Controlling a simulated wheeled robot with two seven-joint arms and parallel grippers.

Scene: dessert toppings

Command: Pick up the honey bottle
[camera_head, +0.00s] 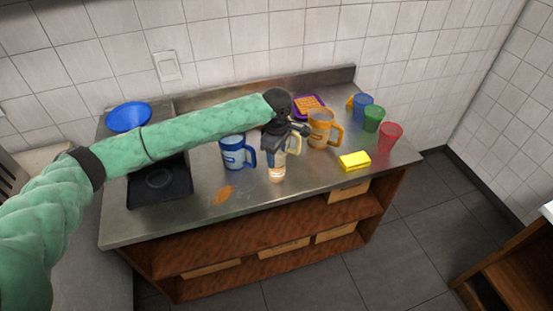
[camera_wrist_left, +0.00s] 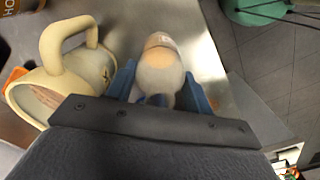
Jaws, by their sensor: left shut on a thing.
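The honey bottle (camera_head: 277,174) is a small bottle with an amber and pale body, near the front middle of the counter. In the left wrist view the bottle (camera_wrist_left: 160,72) is between the two blue fingers. My left gripper (camera_head: 279,150) is shut on it from above and hides its top in the head view. I cannot tell whether its base touches the counter. A cream mug (camera_wrist_left: 68,70) stands close beside the gripper, mostly hidden behind it in the head view. My right gripper is not in view.
A blue mug (camera_head: 233,155) stands left of the bottle and an orange mug (camera_head: 319,132) right behind it. A yellow sponge (camera_head: 354,161) and red (camera_head: 390,137), green (camera_head: 373,119) and blue (camera_head: 361,107) cups are at right. An orange smear (camera_head: 222,194) marks the counter (camera_head: 200,222).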

